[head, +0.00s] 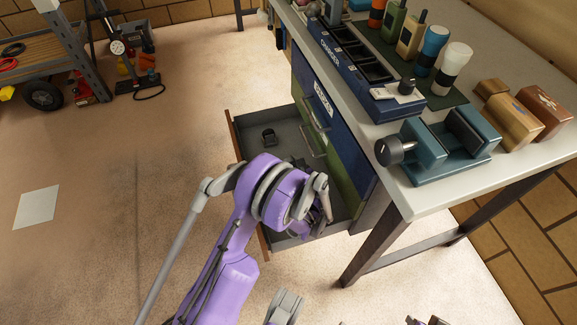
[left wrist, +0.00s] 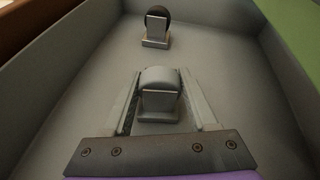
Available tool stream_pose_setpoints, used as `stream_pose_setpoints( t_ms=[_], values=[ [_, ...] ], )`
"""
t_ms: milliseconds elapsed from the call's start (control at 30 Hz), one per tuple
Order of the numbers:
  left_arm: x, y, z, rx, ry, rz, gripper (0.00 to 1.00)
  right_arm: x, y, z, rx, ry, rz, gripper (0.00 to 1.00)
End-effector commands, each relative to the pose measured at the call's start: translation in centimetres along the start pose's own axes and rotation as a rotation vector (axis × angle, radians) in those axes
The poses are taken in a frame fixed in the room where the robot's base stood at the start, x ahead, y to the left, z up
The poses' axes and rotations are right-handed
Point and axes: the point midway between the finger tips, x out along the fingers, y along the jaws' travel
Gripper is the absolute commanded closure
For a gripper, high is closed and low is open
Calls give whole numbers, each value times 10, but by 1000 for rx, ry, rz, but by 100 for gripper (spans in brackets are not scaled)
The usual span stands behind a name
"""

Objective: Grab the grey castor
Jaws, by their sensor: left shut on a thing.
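The grey castor (left wrist: 158,100) stands upright in the open drawer (head: 240,150), in the left wrist view. It has a rounded grey wheel in a grey block-like mount. My left gripper (left wrist: 162,76) has a finger on each side of it and is shut on it, low over the drawer floor. In the head view my left gripper (head: 323,205) reaches down into the front part of the drawer, and my arm hides the grey castor. My right gripper is not clearly seen.
A second castor with a black wheel (left wrist: 157,26) stands farther along the drawer, also in the head view (head: 268,135). Drawer walls surround the gripper. The workbench (head: 440,196) above holds a teal vise-like tool (head: 440,145), a blue organizer (head: 345,60) and wooden blocks (head: 515,112).

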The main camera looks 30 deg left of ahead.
Motion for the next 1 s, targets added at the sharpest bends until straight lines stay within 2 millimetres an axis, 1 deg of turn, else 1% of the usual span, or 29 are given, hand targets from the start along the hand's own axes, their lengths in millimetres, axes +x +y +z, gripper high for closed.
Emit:
stream_pose_setpoints(
  t_ms=[33, 67, 367, 533, 567, 667, 800, 900, 1000],
  values=[
    [0, 0, 0, 0, 0, 0, 97, 0, 0, 0, 0, 0, 0, 73],
    [0, 0, 0, 0, 0, 0, 100, 0, 0, 0, 0, 0, 0, 73],
    [-1, 0, 1, 0, 0, 0, 100, -1, 0, 0, 0, 0, 0, 73],
    [-5, -2, 12, 0, 0, 0, 100, -6, 0, -2, 0, 2, 0, 73],
    [-8, -2, 12, 0, 0, -1, 100, -7, 0, -2, 0, 2, 0, 73],
    [-21, -2, 5, 1, 1, -2, 100, -8, 0, -2, 0, 2, 0, 73],
    [-46, 0, -5, 1, 1, -4, 100, -12, 0, -3, 0, 3, 0, 73],
    [-52, -3, 20, -1, -1, 0, 100, -19, 0, -5, 0, 6, 0, 73],
    [-60, -6, 40, -1, -1, 0, 100, -26, 0, -6, 0, 8, 0, 73]
  ],
)
